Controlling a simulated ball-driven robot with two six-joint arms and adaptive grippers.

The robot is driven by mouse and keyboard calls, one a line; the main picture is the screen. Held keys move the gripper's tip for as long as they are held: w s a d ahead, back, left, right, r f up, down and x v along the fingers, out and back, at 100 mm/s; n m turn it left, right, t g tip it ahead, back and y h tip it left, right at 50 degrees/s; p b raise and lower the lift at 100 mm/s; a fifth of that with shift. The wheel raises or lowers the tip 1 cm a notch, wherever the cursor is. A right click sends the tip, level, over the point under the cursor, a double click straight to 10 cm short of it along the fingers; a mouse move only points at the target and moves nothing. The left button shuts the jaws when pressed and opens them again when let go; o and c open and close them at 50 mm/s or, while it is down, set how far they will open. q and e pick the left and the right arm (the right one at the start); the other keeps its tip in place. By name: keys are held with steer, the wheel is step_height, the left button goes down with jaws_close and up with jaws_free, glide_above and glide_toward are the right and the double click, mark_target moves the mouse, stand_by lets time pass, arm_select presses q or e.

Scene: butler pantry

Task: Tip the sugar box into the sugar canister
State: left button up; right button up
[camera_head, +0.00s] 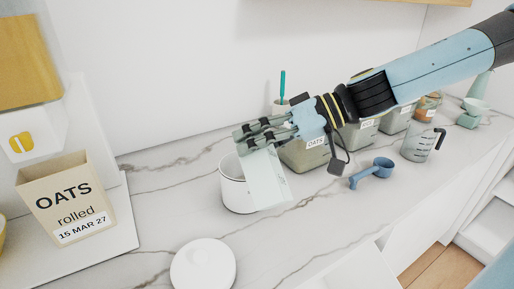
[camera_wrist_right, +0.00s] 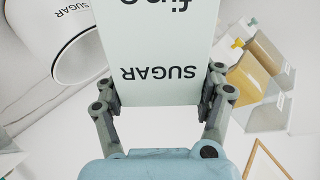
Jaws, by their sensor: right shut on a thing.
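The pale sugar box (camera_head: 268,182) is held in my right gripper (camera_head: 243,140) above the counter. In the right wrist view the box (camera_wrist_right: 160,60) shows its "SUGAR" lettering upside down, between the two fingers (camera_wrist_right: 162,88). A white open canister (camera_head: 236,192) stands upright on the counter, partly hidden behind the box in the head view; I take it as the sugar canister. It shows in the wrist view (camera_wrist_right: 62,40) at upper left, with a dark rim, beside the box. Its contents are not visible. No pouring sugar shows. My left gripper is out of view.
A round white lid (camera_head: 203,265) lies in front. An oats box (camera_head: 66,198) stands at left. Labelled canisters, including oats (camera_head: 303,158), stand behind my right arm. A blue scoop (camera_head: 372,173) and a measuring jug (camera_head: 418,145) are at right.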

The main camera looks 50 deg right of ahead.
steer(key=shift+w+d+r+m+g+b, duration=0.3)
steer(key=shift+w+r+m+g+b, duration=0.2)
steer(key=shift+w+m+g, duration=0.2)
stand_by(0.5)
steer(key=shift+w+d+r+m+g+y+b, duration=0.25)
steer(key=shift+w+m+g+y+b, duration=0.15)
steer(key=shift+m+g, duration=0.15)
stand_by(0.6)
steer(key=shift+w+d+r+g, duration=0.1)
steer(key=shift+w+g, duration=0.15)
stand_by(0.3)
steer(key=shift+s, duration=0.15)
steer(key=shift+w, duration=0.2)
stand_by(0.5)
steer(key=shift+s, duration=0.2)
steer(key=shift+w+d+r+m+g+y, duration=0.1)
steer(key=shift+w+d+m+g+y, duration=0.15)
steer(key=shift+w+m+g, duration=0.3)
stand_by(1.4)
